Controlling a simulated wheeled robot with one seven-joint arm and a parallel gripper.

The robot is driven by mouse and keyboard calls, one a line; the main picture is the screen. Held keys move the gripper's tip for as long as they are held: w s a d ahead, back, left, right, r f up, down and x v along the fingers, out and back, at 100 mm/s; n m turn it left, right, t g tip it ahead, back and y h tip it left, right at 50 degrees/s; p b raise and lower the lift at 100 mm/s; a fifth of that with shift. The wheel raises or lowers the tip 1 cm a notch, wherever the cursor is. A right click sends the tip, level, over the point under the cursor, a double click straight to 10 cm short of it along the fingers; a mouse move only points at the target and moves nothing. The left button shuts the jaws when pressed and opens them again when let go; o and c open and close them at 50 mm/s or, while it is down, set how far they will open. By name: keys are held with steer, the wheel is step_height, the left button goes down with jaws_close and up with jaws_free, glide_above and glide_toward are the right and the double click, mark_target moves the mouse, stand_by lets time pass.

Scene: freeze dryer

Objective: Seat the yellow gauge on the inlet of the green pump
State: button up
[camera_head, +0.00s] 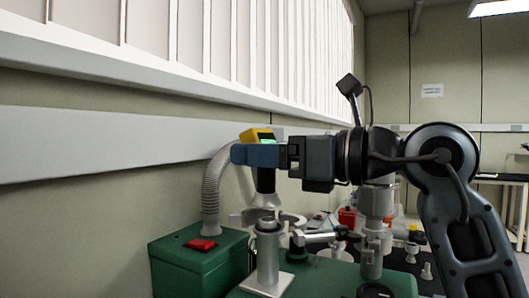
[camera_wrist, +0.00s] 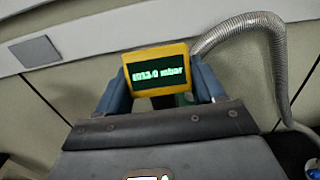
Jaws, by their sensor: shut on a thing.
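The yellow gauge (camera_head: 256,134) is upright between the blue fingers of my gripper (camera_head: 254,154). In the wrist view its display (camera_wrist: 160,75) faces the camera and reads 1013.0 mbar, between both fingers (camera_wrist: 160,90). Below the fingers, its dark body (camera_head: 265,181) ends in a grey flared foot (camera_head: 264,201). Right below the foot is an open metal clamp (camera_head: 285,219) around the top of a metal post (camera_head: 268,250); I cannot tell whether they touch. A green pump body (camera_head: 190,268) with a red switch (camera_head: 201,244) is at left. I cannot clearly make out which opening is its inlet.
A grey corrugated hose (camera_head: 212,190) rises from the green body close behind my gripper; it also curves at right in the wrist view (camera_wrist: 245,25). Another green surface (camera_head: 325,281) and metal fittings (camera_head: 370,255) stand at right. The wall is close at left.

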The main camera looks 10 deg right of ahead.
mark_target(264, 131)
steer(key=shift+d, duration=0.15)
steer(key=shift+f+b, duration=0.6)
steer(key=shift+f, duration=0.85)
stand_by(2.3)
steer(key=o, duration=1.2)
steer(key=shift+o, duration=0.2)
steer(key=shift+r+p, duration=2.5)
steer(key=shift+r, duration=0.55)
steer(key=shift+s+f, duration=0.1)
